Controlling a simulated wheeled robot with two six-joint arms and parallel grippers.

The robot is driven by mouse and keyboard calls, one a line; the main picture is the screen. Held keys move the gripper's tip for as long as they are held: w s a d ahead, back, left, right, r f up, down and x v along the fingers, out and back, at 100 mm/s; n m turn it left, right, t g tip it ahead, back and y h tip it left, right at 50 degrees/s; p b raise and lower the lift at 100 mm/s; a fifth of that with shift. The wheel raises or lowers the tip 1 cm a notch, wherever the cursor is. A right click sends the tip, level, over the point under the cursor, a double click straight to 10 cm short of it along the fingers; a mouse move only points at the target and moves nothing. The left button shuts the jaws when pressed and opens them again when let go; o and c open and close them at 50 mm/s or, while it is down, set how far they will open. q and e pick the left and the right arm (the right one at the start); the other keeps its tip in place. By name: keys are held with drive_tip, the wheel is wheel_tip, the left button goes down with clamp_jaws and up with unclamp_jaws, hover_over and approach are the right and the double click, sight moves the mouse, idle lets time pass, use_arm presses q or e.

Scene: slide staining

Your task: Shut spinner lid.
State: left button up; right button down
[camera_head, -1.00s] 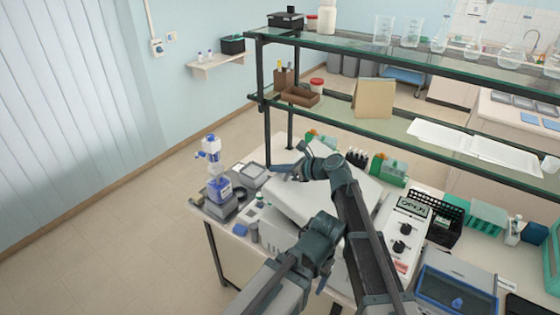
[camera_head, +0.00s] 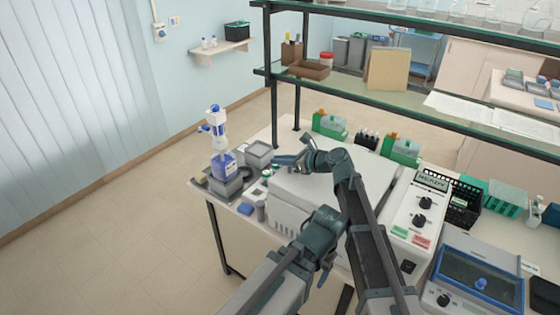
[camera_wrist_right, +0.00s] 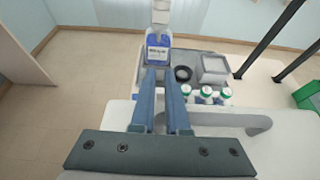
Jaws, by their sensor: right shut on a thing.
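The spinner is a white box (camera_head: 290,217) on the bench, with its control panel (camera_head: 422,210) on the right reading READY. Its pale lid (camera_head: 365,175) lies down flat on the box. My right gripper (camera_head: 288,162) is at the lid's far left side. My forearm covers the middle of the lid.
A glass shelf (camera_head: 440,110) runs behind. A blue-lidded device (camera_head: 480,275) stands at right.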

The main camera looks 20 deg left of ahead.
drive_tip(key=shift+s+d+f, duration=0.15)
drive_tip(key=shift+s+f, duration=0.2)
drive_tip(key=shift+f, duration=0.3)
drive_tip(key=shift+w+r+p, duration=0.25)
drive_tip(key=shift+r+p, duration=0.55)
drive_tip(key=shift+p, duration=0.05)
wheel_tip(320, 180, up, 14)
drive_tip(key=p, duration=1.3)
drive_tip(key=shift+a, duration=0.2)
drive_tip(key=shift+f, duration=0.2)
